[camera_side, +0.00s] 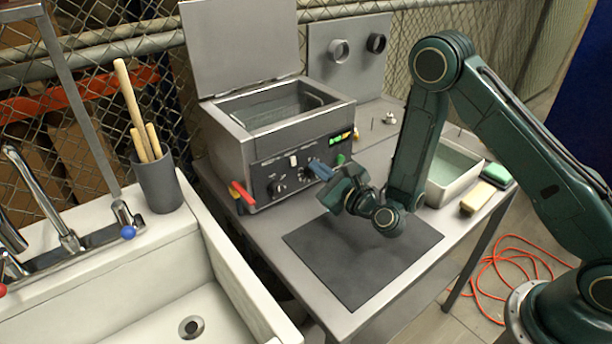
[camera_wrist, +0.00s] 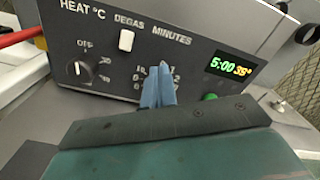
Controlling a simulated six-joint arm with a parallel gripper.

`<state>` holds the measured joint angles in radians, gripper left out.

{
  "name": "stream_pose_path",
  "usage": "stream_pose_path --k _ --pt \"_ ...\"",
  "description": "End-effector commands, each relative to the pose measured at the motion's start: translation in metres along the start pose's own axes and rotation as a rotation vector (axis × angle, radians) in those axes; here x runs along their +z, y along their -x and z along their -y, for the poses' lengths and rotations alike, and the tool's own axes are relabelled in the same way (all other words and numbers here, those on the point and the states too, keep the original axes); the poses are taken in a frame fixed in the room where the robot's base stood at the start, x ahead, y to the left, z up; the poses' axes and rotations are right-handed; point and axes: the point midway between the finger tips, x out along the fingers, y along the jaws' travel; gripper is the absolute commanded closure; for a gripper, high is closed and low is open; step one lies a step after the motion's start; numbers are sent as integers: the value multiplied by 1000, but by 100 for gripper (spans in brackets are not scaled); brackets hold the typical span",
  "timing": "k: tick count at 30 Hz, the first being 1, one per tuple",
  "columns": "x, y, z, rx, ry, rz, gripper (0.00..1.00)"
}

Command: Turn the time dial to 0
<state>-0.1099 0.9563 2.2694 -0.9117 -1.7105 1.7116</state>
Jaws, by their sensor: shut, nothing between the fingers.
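The time dial (camera_side: 304,174) is on the front panel of the metal tank (camera_side: 225,146), right of the heat dial. In the wrist view, the printed MINUTES scale (camera_wrist: 140,77) shows around my fingers, but they hide the dial, so I cannot read its pointer. The display (camera_wrist: 231,65) reads 5:00 in green and 35° in yellow. My gripper (camera_wrist: 158,72) has blue fingers, shut with nothing between them, right in front of the time dial. It also shows in the side view (camera_side: 318,168). I cannot tell whether the fingertips touch the dial.
The heat dial (camera_wrist: 78,69), the white degas switch (camera_wrist: 126,40) and a green button (camera_wrist: 209,97) are close around my fingers. A dark mat (camera_side: 362,260) lies clear in front. The tank's lid (camera_side: 240,45) stands open.

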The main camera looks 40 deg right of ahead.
Motion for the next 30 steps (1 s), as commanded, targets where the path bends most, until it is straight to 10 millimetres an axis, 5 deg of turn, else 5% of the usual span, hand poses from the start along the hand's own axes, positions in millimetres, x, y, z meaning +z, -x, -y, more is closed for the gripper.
stream_pose_path --k 30 --pt "-1 1 -19 3 2 -4 100"
